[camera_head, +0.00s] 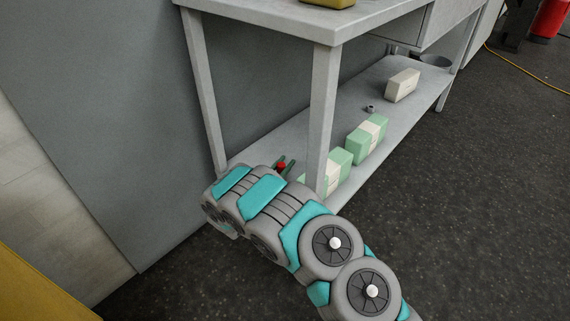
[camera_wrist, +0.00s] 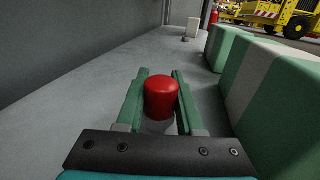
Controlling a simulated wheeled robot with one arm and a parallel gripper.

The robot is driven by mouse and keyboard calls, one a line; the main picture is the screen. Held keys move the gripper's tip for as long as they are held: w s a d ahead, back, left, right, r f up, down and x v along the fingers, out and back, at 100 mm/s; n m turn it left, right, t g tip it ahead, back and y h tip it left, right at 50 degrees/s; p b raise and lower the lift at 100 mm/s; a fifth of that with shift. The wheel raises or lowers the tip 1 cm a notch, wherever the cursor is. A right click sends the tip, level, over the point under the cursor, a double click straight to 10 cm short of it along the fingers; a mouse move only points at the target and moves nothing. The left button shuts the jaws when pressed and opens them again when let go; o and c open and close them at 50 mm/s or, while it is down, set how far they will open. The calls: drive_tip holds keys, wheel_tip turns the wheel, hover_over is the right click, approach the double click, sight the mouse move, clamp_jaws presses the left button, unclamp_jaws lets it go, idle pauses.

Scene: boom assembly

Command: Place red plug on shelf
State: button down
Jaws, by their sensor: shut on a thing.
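The red plug (camera_wrist: 161,98) is a rounded red cylinder. In the wrist view it sits between the two green fingers of my gripper (camera_wrist: 160,95), which are shut on it. The grey lower shelf (camera_head: 350,118) of the workbench lies under the plug. I cannot tell whether the plug touches the shelf surface.
Green and white boxes (camera_head: 367,138) stand on the shelf to the right of my gripper; one (camera_wrist: 270,85) is close in the wrist view. A cream box (camera_head: 402,85) and a small grey part (camera_head: 370,108) lie farther along. A table leg (camera_head: 321,120) stands near my arm.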

drive_tip(key=c, duration=0.5)
unclamp_jaws()
drive_tip(key=shift+c, duration=0.2)
drive_tip(key=shift+r, duration=0.1)
drive_tip(key=v, duration=1.2)
